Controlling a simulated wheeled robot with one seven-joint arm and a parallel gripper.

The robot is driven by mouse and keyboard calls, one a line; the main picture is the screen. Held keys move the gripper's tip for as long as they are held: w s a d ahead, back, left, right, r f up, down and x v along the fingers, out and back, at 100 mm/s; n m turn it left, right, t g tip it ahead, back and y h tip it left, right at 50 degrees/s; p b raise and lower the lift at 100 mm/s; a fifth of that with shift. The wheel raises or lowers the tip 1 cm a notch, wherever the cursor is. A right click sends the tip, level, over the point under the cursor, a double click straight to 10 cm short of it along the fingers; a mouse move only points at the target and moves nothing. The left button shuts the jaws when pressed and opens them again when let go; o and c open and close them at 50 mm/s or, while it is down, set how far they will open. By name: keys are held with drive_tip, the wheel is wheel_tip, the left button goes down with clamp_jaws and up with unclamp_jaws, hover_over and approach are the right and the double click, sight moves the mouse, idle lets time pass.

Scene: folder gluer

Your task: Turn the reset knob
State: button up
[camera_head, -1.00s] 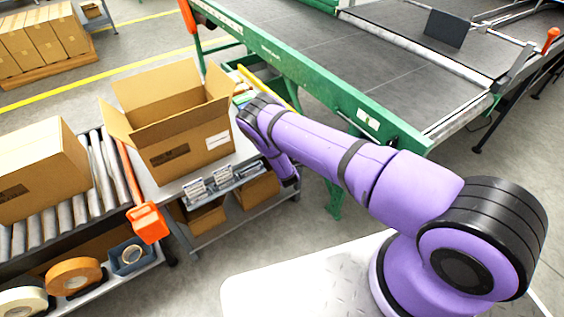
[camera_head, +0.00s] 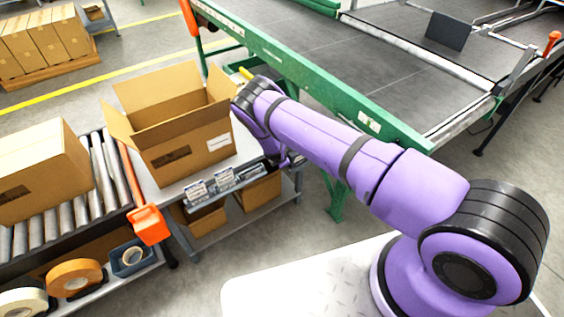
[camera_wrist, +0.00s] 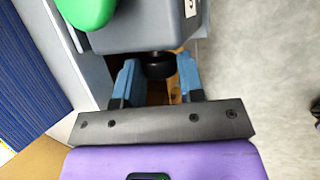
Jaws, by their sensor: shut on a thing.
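In the wrist view a black round knob (camera_wrist: 159,71) sticks out from the lower side of a grey housing (camera_wrist: 145,34). I take it to be the reset knob. My gripper (camera_wrist: 159,64) has its two blue fingers on either side of the knob and is shut on it. How far the knob is turned cannot be told. In the head view the knob is not visible, and my gripper is hidden behind my purple arm near the end of the grey bench.
A green part (camera_wrist: 86,10) sits on the housing. In the head view an open carton (camera_head: 190,145) stands on the bench left of my arm. The green-framed conveyor (camera_head: 330,85) runs behind the arm.

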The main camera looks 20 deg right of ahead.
drive_tip(key=shift+w+g+h, duration=0.2)
drive_tip(key=shift+g+h, duration=0.1)
drive_tip(key=shift+g, duration=0.5)
drive_tip(key=shift+r+n+g, duration=0.1)
drive_tip(key=shift+n+g, duration=0.2)
drive_tip(key=shift+g, duration=0.1)
drive_tip(key=o, duration=0.9)
drive_tip(key=v, duration=1)
drive_tip(key=shift+s+a+r, duration=0.1)
drive_tip(key=shift+a+r, duration=0.05)
drive_tip(key=shift+r, duration=0.15)
